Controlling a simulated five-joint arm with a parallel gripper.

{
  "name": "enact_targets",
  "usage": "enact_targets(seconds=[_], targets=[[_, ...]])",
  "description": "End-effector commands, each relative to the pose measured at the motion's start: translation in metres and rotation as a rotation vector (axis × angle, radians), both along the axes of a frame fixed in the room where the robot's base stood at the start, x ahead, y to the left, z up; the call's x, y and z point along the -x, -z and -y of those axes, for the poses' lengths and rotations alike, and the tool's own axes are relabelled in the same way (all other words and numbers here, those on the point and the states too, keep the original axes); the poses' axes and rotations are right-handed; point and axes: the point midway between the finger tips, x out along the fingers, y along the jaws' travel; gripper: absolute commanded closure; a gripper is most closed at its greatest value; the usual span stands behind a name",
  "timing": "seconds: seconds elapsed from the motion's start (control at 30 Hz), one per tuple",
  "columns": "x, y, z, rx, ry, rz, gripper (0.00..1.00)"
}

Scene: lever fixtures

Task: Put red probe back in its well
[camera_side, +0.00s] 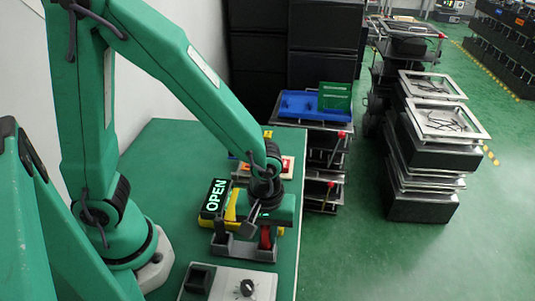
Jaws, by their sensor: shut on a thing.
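My gripper (252,226) is low over a grey fixture (238,250) near the table's right edge. A red piece (265,238), which looks like the red probe, shows just below my gripper, at the right side of the fixture. My gripper is shut on it, as far as I can see, though the fingers and wrist hide much of the contact. I cannot tell whether the red piece touches the fixture. The well is not clearly visible. A grey box (228,288) in front has a dark square block or opening (199,279) and a round knob (246,288).
A lit OPEN sign (215,195) and a yellow part (231,212) stand beside my gripper. A red-orange item (286,166) lies behind it. The left of the green table (160,150) is clear. Stacked equipment (430,150) stands on the floor to the right.

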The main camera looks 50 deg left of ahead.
Motion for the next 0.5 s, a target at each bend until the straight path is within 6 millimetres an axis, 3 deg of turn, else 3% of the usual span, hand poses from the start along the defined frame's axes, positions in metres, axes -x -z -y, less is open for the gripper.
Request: enact_targets(seconds=[0.2, 0.23, 0.3, 0.5], targets=[[0.0000, 0.0035, 0.0000, 0.000, 0.000, 0.000, 1.00], [-0.0001, 0.0032, 0.0001, 0.000, 0.000, 0.000, 0.75], [-0.0001, 0.0030, 0.0001, 0.000, 0.000, 0.000, 0.61], [-0.0001, 0.0029, 0.0001, 0.000, 0.000, 0.000, 0.59]])
